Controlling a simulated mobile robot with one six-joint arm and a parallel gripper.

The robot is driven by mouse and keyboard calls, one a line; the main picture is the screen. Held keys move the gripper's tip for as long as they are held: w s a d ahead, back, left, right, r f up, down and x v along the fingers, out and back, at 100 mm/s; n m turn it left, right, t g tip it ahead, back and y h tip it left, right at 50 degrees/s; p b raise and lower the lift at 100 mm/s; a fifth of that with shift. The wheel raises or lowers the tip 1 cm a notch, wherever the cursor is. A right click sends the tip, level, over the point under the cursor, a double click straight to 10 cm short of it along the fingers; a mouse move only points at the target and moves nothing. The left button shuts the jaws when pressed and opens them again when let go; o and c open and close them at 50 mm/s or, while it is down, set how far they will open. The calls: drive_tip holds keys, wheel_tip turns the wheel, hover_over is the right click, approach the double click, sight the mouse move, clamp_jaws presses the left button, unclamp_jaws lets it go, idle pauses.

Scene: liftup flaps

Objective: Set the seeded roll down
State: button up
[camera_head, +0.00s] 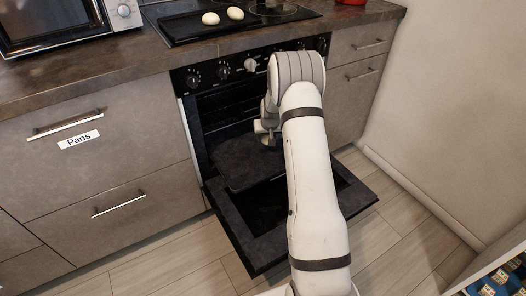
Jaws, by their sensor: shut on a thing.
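My gripper (265,130) is low in front of the open oven, above the dark baking tray (238,172). My white arm hides most of it. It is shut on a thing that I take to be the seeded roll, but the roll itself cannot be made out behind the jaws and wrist. The tray lies level at the oven mouth, over the lowered oven door (233,226). The part of the tray that shows looks bare. Whether the held thing touches the tray cannot be told.
A microwave (45,22) stands at the left. A drawer labelled Pans (79,139) is shut. A wall (450,110) bounds the right side. The lowered door juts over the floor.

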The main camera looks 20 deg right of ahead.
sight(267, 153)
wheel_tip(267, 153, down, 7)
drive_tip(key=shift+f+b, duration=0.15)
drive_tip(key=shift+b, duration=0.85)
drive_tip(key=shift+f, duration=0.15)
drive_tip(key=o, duration=1)
drive_tip(key=shift+c, duration=0.2)
